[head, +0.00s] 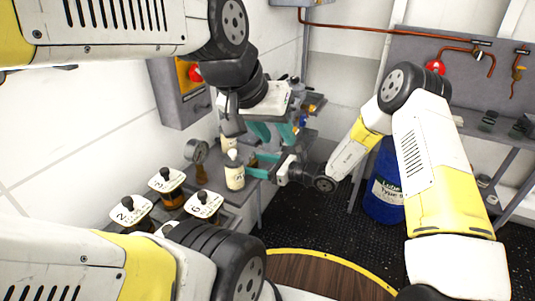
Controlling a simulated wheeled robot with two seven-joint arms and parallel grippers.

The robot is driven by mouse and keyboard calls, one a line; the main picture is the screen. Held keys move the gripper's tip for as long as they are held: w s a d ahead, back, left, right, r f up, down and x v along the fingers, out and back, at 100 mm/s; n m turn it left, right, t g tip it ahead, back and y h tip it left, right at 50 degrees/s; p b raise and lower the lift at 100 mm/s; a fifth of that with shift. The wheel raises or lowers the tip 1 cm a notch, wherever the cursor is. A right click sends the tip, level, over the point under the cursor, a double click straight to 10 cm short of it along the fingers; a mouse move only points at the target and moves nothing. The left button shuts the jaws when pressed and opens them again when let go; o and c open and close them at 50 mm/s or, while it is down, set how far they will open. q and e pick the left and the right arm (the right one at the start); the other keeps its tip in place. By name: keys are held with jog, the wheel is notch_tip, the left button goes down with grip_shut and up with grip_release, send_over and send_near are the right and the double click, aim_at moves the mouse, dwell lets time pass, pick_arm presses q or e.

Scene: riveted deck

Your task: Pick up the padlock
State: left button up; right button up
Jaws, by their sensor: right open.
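I cannot pick out a padlock in the head view; the grippers and arms cover part of the bench. My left gripper (273,134) hangs over the bench's far part with its teal fingers pointing down and apart. I see nothing clearly held between them. My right gripper (257,167) is lower, pointing left across the bench edge. Its teal fingers are spread and empty, close to the right side of a white-labelled bottle (234,176).
A gauge (196,152) and several dark-knobbed items with numbered white plates (167,180) stand on the bench at left. A grey box with a red button (195,73) is on the wall. A blue drum (383,205) stands on the dark floor, near a shelf (480,132).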

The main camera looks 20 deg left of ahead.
jog(key=shift+a, duration=0.15)
grip_shut()
